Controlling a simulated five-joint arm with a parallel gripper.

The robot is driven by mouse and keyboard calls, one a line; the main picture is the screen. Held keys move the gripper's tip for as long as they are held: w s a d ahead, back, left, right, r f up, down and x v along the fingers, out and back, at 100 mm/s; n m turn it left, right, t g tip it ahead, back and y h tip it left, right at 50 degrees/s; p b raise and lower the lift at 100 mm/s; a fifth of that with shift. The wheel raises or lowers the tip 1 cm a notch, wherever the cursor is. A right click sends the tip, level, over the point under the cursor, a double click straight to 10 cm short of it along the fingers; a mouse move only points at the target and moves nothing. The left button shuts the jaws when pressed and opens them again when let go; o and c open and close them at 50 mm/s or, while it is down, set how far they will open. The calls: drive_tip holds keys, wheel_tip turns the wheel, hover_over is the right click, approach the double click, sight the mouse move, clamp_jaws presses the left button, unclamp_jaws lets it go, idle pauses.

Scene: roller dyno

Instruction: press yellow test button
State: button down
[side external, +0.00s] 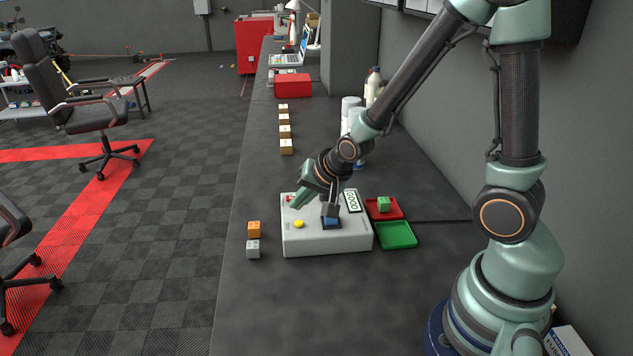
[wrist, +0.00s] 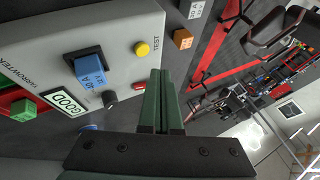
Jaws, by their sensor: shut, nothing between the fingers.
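The yellow test button (side external: 298,224) sits on top of the white tester box (side external: 350,240), near its front left. In the wrist view the yellow button (wrist: 142,48) stands beside the word TEST, just beyond my fingertips. My gripper (side external: 296,202) is shut and empty, above the left back part of the box, behind the button and apart from it. Its green fingers (wrist: 161,74) point past the red indicator (wrist: 138,86). A blue block (wrist: 87,68) sits in the box's dark holder. The display (wrist: 65,103) reads GOOD.
An orange cube (side external: 253,229) and a grey cube (side external: 253,249) lie left of the box. A red tray (side external: 373,213) holding a green cube (side external: 383,204) and an empty green tray (side external: 397,236) are on the right. Several tan cubes (side external: 285,131) line the bench behind.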

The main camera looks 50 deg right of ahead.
sight(301, 225)
drive_tip(key=shift+r, duration=1.55)
drive_tip(key=shift+r, duration=0.2)
drive_tip(key=s+a+r+n+g, duration=0.1)
drive_tip(key=s+r+n, duration=0.9)
drive_tip(key=s+r, duration=0.1)
drive_tip(key=shift+s+a+r+g, duration=0.4)
drive_tip(key=shift+s, duration=0.05)
